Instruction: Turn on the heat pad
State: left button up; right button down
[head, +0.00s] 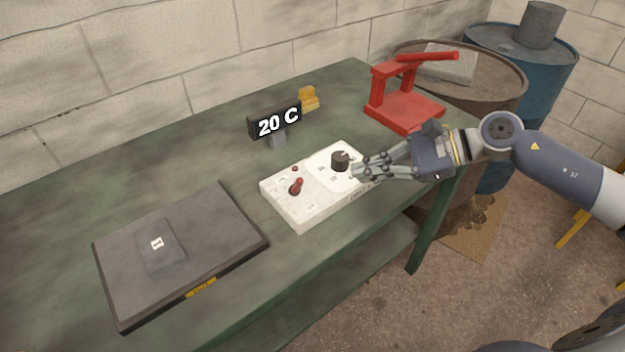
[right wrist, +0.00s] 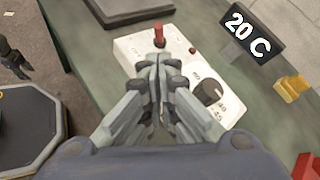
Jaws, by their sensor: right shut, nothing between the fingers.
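The heat pad (head: 120,265) is a dark flat slab on the left of the green bench, with a small block marked 1 (head: 160,245) on it. A white control box (head: 315,208) stands to its right. The box has a red toggle lever (head: 296,187), a small red light and a black dial (head: 340,160). A black display (head: 274,122) behind it reads 20 C. My right gripper (head: 358,170) is shut and empty at the right end of the box, near the dial. In the right wrist view the lever (right wrist: 159,36) shows beyond the fingertips (right wrist: 157,65).
A red press-like stand (head: 400,105) and a small yellow object (head: 308,98) stand farther back on the green bench (head: 60,205). A rusty barrel (head: 500,85) and a blue barrel (head: 565,70) stand beyond the bench's right end.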

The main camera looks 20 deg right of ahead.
aim_at(297, 185)
jog(key=p+x, duration=0.3)
jog(key=x, duration=0.6)
jog(key=shift+r+p, duration=0.1)
jog(key=shift+p, duration=0.25)
pick_arm(q)
jog(key=shift+s+d+r, duration=0.1)
jog(key=shift+d+r, duration=0.15)
jog(key=shift+r, duration=0.35)
jog(key=shift+s+d+r, duration=0.1)
jog(key=shift+d+r, duration=0.15)
jog(key=shift+r, duration=0.4)
jog(key=shift+s+d+r, duration=0.1)
jog(key=shift+d+r, duration=0.15)
jog(key=shift+r, duration=0.35)
pick_arm(e)
jog(key=shift+w+a+f, duration=0.2)
jog(key=shift+a+f, duration=0.1)
jog(key=shift+a, duration=0.05)
pick_arm(q)
jog(key=shift+d+r, duration=0.15)
pick_arm(e)
jog(key=shift+r, duration=0.15)
jog(key=shift+p, duration=0.35)
pick_arm(q)
jog(key=shift+r, duration=0.25)
pick_arm(e)
jog(key=shift+w, duration=0.1)
